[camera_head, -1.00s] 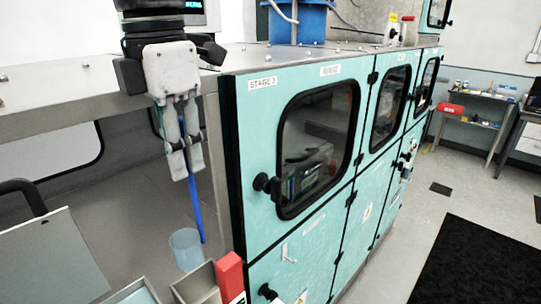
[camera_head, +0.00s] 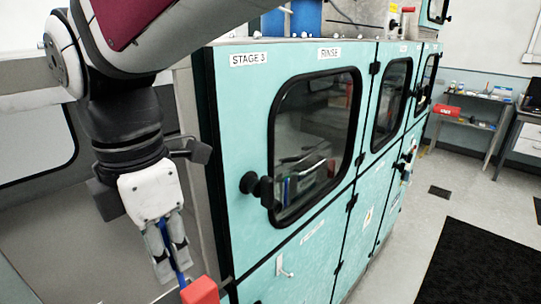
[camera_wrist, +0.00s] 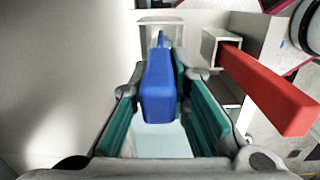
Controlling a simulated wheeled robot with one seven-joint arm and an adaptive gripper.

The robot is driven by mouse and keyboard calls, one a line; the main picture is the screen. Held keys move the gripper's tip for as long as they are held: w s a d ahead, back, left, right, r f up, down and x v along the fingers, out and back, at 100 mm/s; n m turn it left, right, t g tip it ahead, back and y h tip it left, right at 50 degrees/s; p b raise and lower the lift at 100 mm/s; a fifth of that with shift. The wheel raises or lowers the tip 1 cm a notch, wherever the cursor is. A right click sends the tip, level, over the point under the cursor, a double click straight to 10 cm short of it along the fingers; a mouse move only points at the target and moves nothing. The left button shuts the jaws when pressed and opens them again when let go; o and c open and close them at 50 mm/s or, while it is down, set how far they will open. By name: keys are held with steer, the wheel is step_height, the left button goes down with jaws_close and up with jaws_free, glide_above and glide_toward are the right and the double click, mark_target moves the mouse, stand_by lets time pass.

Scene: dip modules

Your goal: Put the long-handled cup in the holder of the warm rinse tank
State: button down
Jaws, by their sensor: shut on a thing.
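My gripper (camera_head: 170,262) is shut on the blue handle (camera_head: 181,268) of the long-handled cup, low in the head view. The handle (camera_wrist: 160,88) also shows in the wrist view, upright-looking between my teal finger pads (camera_wrist: 160,118). The cup's bowl is below the edge of the head view. A pale blue surface (camera_wrist: 160,143) lies behind the handle in the wrist view; I cannot tell whether it is the bowl or a tank. I cannot make out the warm rinse tank or its holder for certain.
The teal cabinet (camera_head: 225,130), labelled "STAGE 3" and "RINSE", stands to the right with knobs sticking out.

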steer(key=shift+s, duration=0.1)
steer(key=shift+f, duration=0.1)
steer(key=c, duration=1.5)
jaws_free()
steer(key=shift+c, duration=0.2)
